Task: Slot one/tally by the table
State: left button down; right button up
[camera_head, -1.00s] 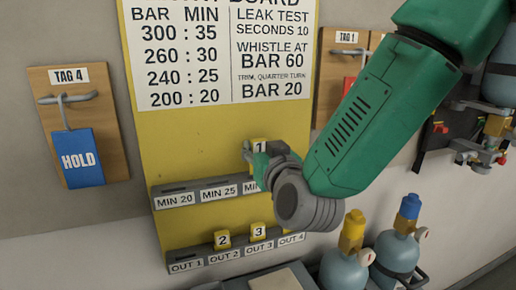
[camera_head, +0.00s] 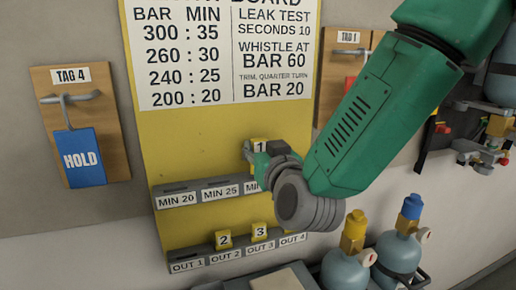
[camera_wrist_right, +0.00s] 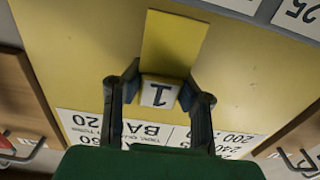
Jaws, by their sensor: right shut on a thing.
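Tally 1 (camera_head: 259,146) is a yellow plate with a white number label. My right gripper (camera_head: 254,155) is shut on it and holds it in front of the yellow board, just above the upper rail. In the right wrist view the tally (camera_wrist_right: 172,45) stands between the two fingers (camera_wrist_right: 160,95). The upper rail (camera_head: 208,184) has slots labelled MIN 20 and MIN 25; the labels to their right are partly or fully hidden by my gripper. The lower rail (camera_head: 210,250) reads OUT 1 to OUT 4. Tally 2 (camera_head: 223,239) and tally 3 (camera_head: 259,231) stand in it. My left gripper is not in view.
The board (camera_head: 180,130) carries a BAR/MIN table (camera_head: 181,55), pairing 300 with 35 down to 200 with 20. A blue HOLD tag (camera_head: 82,158) hangs at left. Cylinders with yellow (camera_head: 354,230) and blue (camera_head: 411,206) tops stand at lower right.

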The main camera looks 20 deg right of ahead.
jog(key=shift+f, duration=0.15)
jog(key=shift+f+b, duration=0.3)
jog(key=shift+b, duration=0.05)
jog(key=shift+f+b, duration=1.1)
jog(key=shift+f, duration=0.3)
jog(key=o, duration=1)
jog(key=shift+r, duration=0.1)
jog(key=s, duration=0.7)
jog(key=shift+s+d, duration=0.1)
jog(key=shift+s, duration=0.1)
